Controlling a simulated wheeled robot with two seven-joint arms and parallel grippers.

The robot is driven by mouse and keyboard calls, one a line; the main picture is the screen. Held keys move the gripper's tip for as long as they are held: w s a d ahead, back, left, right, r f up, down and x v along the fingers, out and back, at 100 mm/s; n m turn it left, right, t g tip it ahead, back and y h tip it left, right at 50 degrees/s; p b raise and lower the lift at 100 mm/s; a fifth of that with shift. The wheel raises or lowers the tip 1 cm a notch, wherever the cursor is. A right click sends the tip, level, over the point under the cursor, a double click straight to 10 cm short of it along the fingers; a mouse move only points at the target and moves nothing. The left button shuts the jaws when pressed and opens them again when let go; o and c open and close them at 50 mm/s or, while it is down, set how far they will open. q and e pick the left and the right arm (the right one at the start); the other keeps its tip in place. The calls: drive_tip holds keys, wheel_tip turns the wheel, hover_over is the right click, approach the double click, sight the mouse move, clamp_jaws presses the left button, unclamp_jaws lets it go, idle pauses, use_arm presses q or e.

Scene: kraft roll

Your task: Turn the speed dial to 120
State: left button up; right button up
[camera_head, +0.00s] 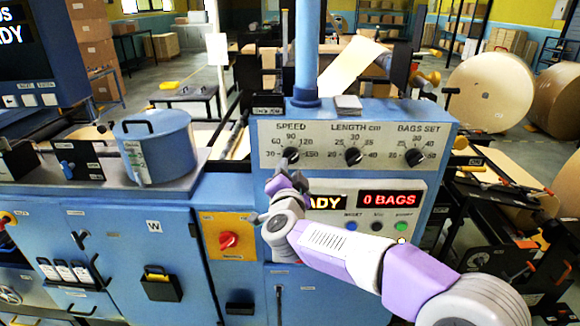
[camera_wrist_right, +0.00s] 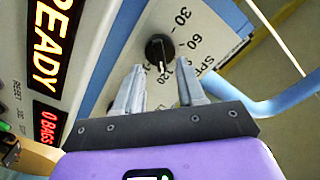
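The speed dial (camera_head: 291,154) is a black round knob at the left of the panel's scale plate, marked 30 to 150. In the right wrist view the dial (camera_wrist_right: 159,48) shows a white pointer line directed down toward the fingers, on the 120–150 side; the exact reading is unclear. My right gripper (camera_head: 279,180) is just below and in front of the dial. In the right wrist view the gripper (camera_wrist_right: 160,72) is open, its two fingers apart and empty, with the dial just beyond and between the fingertips. Contact cannot be told. My left gripper is not in view.
The length dial (camera_head: 353,156) and bags set dial (camera_head: 414,157) sit to the right. A blue post (camera_head: 306,50) rises above the panel. A red switch (camera_head: 229,240) on yellow and a blue pot (camera_head: 158,146) are left.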

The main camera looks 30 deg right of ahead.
drive_tip(key=shift+v, duration=1.75)
drive_tip(key=w+a+f+n+g+y, duration=0.1)
drive_tip(key=a+f+n+y, duration=0.2)
drive_tip(key=f, duration=0.8)
drive_tip(key=a+f+n+g+y, duration=0.2)
drive_tip(key=a+f+n+y, duration=0.15)
drive_tip(key=f, duration=0.85)
drive_tip(key=w+a+f+n+g+y, duration=0.15)
drive_tip(key=a+f, duration=0.25)
drive_tip(key=f, duration=0.7)
drive_tip(key=s+a+f+n+g+y+b, duration=0.1)
drive_tip(key=s+a+f+n+g+y, duration=0.15)
drive_tip(key=s+f, duration=0.4)
drive_tip(key=s+a+f+n+g+y, duration=0.1)
drive_tip(key=s+a+f+g, duration=0.2)
drive_tip(key=f, duration=0.6)
drive_tip(key=s+a+f+g+y, duration=0.1)
drive_tip(key=s+f, duration=0.3)
drive_tip(key=s, duration=0.4)
drive_tip(key=s+a+f+n+g+y, duration=0.1)
drive_tip(key=s+a+f+g, duration=0.2)
drive_tip(key=s, duration=0.5)
drive_tip(key=shift+s+a+f+g, duration=0.3)
drive_tip(key=shift+s+f+g, duration=0.1)
drive_tip(key=shift+f, duration=0.35)
